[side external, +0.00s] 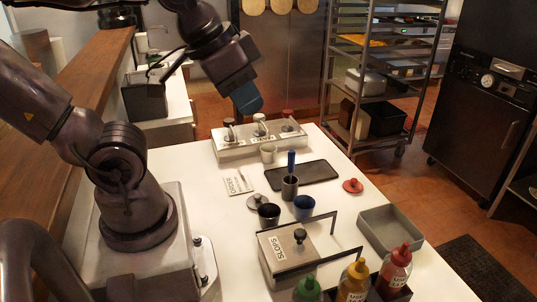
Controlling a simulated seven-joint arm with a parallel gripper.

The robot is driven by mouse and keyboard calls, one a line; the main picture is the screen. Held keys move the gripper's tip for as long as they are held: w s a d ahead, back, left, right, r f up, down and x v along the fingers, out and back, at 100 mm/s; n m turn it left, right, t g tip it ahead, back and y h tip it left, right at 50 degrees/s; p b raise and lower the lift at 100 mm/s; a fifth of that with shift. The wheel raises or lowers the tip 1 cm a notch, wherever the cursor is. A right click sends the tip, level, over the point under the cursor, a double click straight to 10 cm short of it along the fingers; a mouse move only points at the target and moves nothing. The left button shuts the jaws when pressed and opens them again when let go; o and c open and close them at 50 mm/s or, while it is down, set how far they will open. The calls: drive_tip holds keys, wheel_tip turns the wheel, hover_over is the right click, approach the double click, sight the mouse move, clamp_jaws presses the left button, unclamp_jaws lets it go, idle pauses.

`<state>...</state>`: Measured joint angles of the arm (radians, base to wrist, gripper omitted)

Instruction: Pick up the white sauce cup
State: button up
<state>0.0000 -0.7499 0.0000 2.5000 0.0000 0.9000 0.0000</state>
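A SLOPS box (272,255), a grey bin (390,241) and sauce bottles (395,270) stand in front.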

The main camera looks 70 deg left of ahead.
drive_tip(key=o, duration=1.3)
drive_tip(key=shift+o, duration=0.2)
